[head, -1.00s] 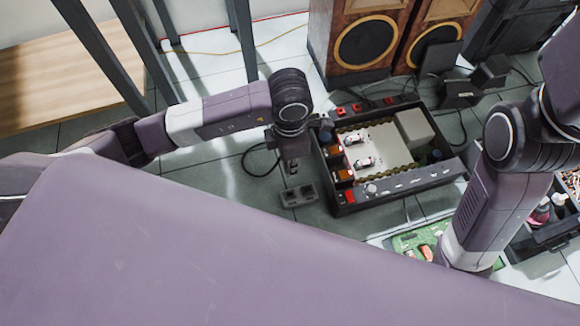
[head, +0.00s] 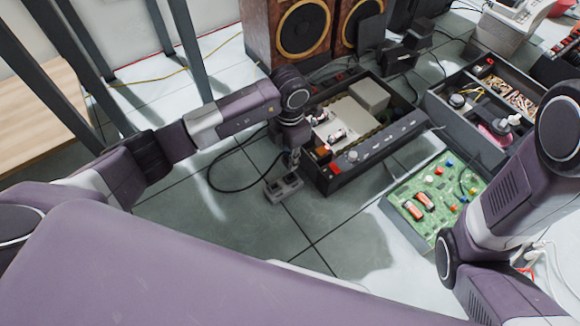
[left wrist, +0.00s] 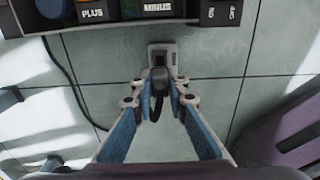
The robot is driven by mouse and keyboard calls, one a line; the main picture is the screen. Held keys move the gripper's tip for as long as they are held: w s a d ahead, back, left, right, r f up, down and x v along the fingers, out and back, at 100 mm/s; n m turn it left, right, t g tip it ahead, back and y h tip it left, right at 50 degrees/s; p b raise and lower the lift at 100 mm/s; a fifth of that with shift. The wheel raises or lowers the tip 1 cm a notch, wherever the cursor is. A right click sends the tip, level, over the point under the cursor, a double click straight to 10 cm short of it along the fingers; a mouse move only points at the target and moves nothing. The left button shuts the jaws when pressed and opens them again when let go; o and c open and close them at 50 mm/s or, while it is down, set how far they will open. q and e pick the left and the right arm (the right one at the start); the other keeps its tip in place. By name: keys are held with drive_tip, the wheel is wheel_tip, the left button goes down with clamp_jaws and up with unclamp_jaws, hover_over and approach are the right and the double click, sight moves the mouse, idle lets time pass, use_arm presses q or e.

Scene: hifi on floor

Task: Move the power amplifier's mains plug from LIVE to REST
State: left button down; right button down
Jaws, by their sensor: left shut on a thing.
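The mains plug (left wrist: 159,82) is black, with a dark cord, and sits between my left fingertips in the left wrist view. My left gripper (left wrist: 158,88) is shut on it, close to a grey two-part socket block (left wrist: 162,50). In the head view, my left gripper (head: 291,158) points down at the block (head: 283,188), and hides most of the plug. I cannot tell whether the plug is seated or just above the block. No LIVE or REST lettering is readable. The power amplifier (head: 360,135) is an open black chassis beside the block. My right gripper is out of view.
A black cable (head: 213,180) loops on the tiles left of the block. A green circuit board (head: 436,195) and a black parts tray (head: 480,105) lie to the right. Wooden speakers (head: 300,28) stand behind. The floor in front of the block is clear.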

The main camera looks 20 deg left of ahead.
use_arm(q)
drive_tip(key=shift+w+f, duration=0.1)
drive_tip(key=shift+f, duration=0.1)
drive_tip(key=shift+f+b, duration=2.25)
drive_tip(key=shift+f, duration=0.1)
drive_tip(key=shift+p, duration=0.3)
drive_tip(key=shift+f+b, duration=0.5)
drive_tip(key=shift+f, duration=0.4)
idle(0.6)
drive_tip(key=c, duration=1.8)
unclamp_jaws()
drive_tip(key=shift+r, duration=0.1)
